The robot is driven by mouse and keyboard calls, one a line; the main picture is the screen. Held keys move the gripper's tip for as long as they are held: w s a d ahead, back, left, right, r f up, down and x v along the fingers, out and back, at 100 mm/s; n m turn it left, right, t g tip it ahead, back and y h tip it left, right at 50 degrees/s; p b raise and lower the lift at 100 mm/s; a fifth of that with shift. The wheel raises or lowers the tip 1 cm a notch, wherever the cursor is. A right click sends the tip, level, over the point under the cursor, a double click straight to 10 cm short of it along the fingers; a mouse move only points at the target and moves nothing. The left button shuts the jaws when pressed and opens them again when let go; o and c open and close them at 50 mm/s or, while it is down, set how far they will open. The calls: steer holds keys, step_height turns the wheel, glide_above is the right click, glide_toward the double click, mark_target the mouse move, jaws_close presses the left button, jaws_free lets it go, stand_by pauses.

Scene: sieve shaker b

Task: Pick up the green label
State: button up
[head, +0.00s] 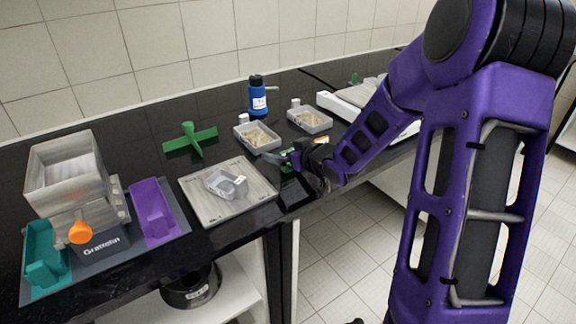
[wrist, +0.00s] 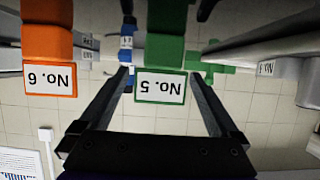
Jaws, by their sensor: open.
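The green label, marked No. 5, is in the middle of the wrist view (wrist: 160,87), upside down, with a green block behind it (wrist: 166,50). My gripper (wrist: 159,74) is open, with one finger on each side of the label. I cannot tell whether either finger touches it. In the head view my gripper (head: 284,158) is low at the front edge of the black bench, right of the grey square plate. Small green patches show beside it there, but my gripper hides most of that spot.
An orange label marked No. 6 (wrist: 50,79) stands left of the green one in the wrist view. Two grey trays (head: 258,137) (head: 310,121) and a blue bottle (head: 258,96) stand behind my gripper. A grey plate (head: 205,207), a green cross-shaped piece (head: 191,139) and a sieve shaker (head: 98,245) are left.

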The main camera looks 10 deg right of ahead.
steer(key=shift+w+a+f, duration=0.15)
steer(key=shift+w+f, duration=0.05)
steer(key=shift+w, duration=0.2)
steer(key=c, duration=1.4)
